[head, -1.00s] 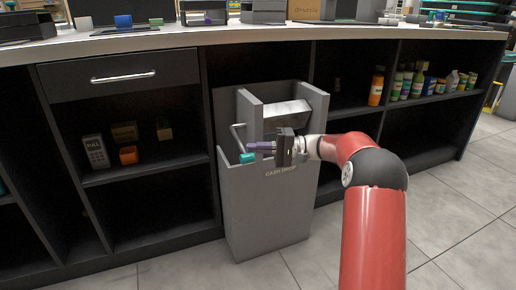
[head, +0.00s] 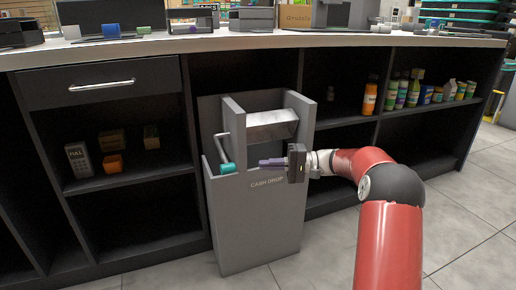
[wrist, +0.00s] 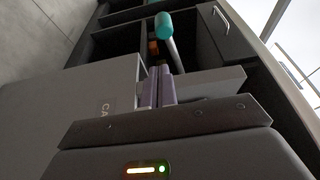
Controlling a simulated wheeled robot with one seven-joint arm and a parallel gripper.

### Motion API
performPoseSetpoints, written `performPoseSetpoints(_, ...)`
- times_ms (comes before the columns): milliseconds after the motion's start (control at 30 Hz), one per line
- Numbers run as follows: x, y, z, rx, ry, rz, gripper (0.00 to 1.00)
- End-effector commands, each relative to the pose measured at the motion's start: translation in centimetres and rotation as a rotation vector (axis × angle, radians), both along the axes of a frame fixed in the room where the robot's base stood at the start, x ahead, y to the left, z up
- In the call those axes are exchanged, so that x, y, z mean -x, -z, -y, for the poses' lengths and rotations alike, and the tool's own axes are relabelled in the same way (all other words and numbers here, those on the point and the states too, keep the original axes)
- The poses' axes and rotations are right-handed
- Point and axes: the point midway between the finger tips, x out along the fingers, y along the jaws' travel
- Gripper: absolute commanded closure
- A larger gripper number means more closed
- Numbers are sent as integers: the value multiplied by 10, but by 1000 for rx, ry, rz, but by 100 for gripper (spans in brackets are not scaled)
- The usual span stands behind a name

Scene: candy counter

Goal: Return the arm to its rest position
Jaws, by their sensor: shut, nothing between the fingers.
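My gripper (head: 262,163) is shut and empty, its purple fingers pointing left in front of the cash drop box. In the wrist view its fingers (wrist: 157,88) lie together. My red arm reaches in from the lower right, bent at the elbow. The grey cash drop box (head: 255,225) stands on the floor against the counter. Its handle (head: 222,145) has a teal grip (head: 227,168), a short way left of the fingertips and apart from them. The teal grip also shows in the wrist view (wrist: 163,25), beyond the fingers.
The counter (head: 345,42) runs across the back, with a closed drawer (head: 105,84) at left. Open shelves hold a keypad device (head: 78,160), small boxes, an orange bottle (head: 370,98) and several other bottles. The tiled floor (head: 465,215) at right is clear.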

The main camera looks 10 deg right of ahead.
Motion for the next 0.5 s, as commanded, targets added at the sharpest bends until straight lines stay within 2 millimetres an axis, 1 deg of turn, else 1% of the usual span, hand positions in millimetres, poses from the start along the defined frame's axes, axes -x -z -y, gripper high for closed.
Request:
performPoseSetpoints(33, 9, -6, -10, 44, -13, -4, 100)
performPoseSetpoints(67, 15, -9, -15, 77, -21, -10, 100)
performPoseSetpoints(167, 45, -15, -36, 227, -43, -41, 100)
performPoseSetpoints(267, 82, -18, -52, 405, -51, -63, 100)
performPoseSetpoints(300, 98, -18, -56, 475, -51, -70, 100)
performPoseSetpoints(367, 121, -18, -60, 577, -45, -74, 100)
performPoseSetpoints(400, 137, -18, -61, 645, -39, -72, 100)
performPoseSetpoints(467, 161, -17, -61, 742, -26, -68, 100)
performPoseSetpoints(500, 176, -17, -58, 805, -13, -61, 100)
